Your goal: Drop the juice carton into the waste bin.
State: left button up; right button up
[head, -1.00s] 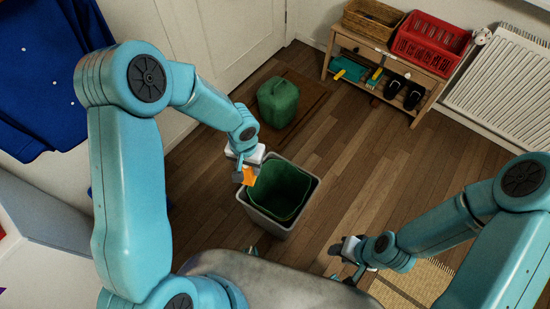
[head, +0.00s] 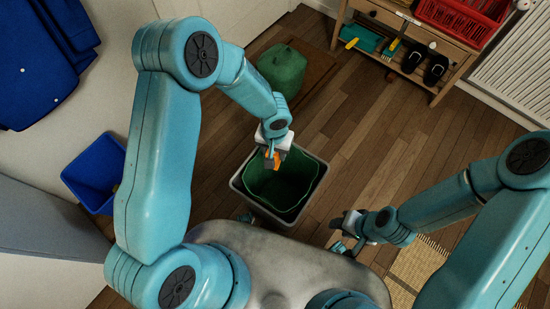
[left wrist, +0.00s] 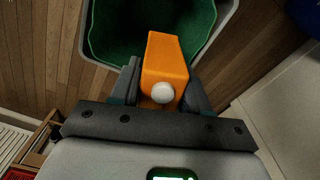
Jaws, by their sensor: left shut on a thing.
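The orange juice carton (left wrist: 165,62) with a white cap is held between the fingers of my left gripper (left wrist: 160,88) in the left wrist view. In the head view my left gripper (head: 273,155) and a small part of the carton (head: 278,157) show over the far part of the waste bin. The waste bin (head: 314,187) is grey with a green liner, and its opening lies beneath the carton. My right gripper (head: 345,238) is to the right of the bin, low over the floor; its finger opening is too small to tell.
A blue bin (head: 95,172) stands at the left. A wooden shelf (head: 448,72) with black shoes stands at the back right. Wooden floor is clear right of the bin.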

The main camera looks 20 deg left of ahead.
pick_arm(q)
jog(key=shift+d+f+b, duration=0.25)
jog(key=shift+f+b, duration=0.1)
jog(key=shift+f, duration=0.7)
jog(key=shift+s+f+b, duration=0.1)
jog(key=shift+f+b, duration=1)
jog(key=shift+f, duration=1.25)
pick_arm(e)
jog(key=shift+s+d+f, duration=0.15)
jog(key=shift+f, duration=1.7)
pick_arm(q)
jog(key=o, duration=1.1)
notch_tip(320, 180, up, 16)
jog(key=p, duration=0.4)
jog(key=shift+r, duration=0.2)
pick_arm(e)
notch_tip(320, 180, up, 4)
jog(key=shift+r, duration=0.2)
